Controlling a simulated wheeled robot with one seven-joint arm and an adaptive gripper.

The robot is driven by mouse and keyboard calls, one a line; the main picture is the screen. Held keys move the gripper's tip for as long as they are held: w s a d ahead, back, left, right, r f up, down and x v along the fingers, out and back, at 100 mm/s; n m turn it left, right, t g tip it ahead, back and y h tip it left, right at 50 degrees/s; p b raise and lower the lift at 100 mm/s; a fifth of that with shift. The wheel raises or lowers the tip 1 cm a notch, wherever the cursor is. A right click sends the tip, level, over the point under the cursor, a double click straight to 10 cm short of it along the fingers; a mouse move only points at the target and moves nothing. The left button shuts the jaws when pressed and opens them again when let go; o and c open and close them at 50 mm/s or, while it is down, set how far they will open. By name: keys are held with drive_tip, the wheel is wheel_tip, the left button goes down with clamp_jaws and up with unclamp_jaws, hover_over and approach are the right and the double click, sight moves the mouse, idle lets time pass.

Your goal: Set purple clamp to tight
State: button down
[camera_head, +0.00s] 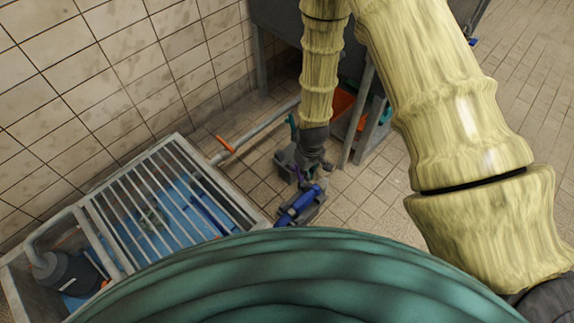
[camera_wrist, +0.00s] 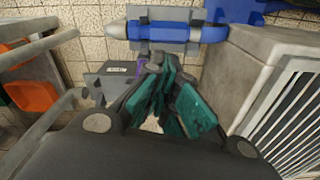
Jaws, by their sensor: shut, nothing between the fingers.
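A small purple part, which appears to be the purple clamp (camera_head: 296,171), shows beside a grey block on the floor, just below and left of my gripper (camera_head: 312,160) in the head view. In the wrist view, purple (camera_wrist: 139,67) shows just left of the fingertips, partly hidden behind them. My gripper (camera_wrist: 165,88) has teal finger pads that are closed together with nothing held. I cannot tell whether the fingers touch the clamp, nor its setting.
A blue pipe (camera_wrist: 202,33) in a grey holder lies beyond the fingers. A concrete basin (camera_head: 237,200) with a metal grate stands to the left in the head view. An orange bin (camera_wrist: 33,96) and metal legs stand close by. Tiled floor is open at right.

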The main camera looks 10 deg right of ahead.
sight(296, 171)
drive_tip(key=w+a+n+b, duration=0.1)
drive_tip(key=w+a+b, duration=0.1)
drive_tip(key=w+b, duration=0.4)
drive_tip(key=w+a+f+n+b, duration=0.1)
drive_tip(key=w+a+n+b, duration=0.1)
drive_tip(key=w+b, duration=0.4)
drive_tip(key=shift+w+a+f, duration=0.25)
drive_tip(key=shift+w+a, duration=0.6)
drive_tip(key=shift+w, duration=1.25)
wheel_tip(296, 171, down, 11)
drive_tip(key=b, duration=0.5)
drive_tip(key=s+d+r, duration=0.1)
drive_tip(key=s+r+b, duration=0.1)
drive_tip(key=shift+s+d+b, duration=0.3)
drive_tip(key=shift+s+d, duration=0.05)
drive_tip(key=shift+d, duration=0.05)
drive_tip(key=shift+r, duration=0.15)
drive_tip(key=shift+s+d+r+t+y+p, duration=0.1)
drive_tip(key=shift+s+t+y+p, duration=0.1)
drive_tip(key=shift+t+y+p, duration=0.15)
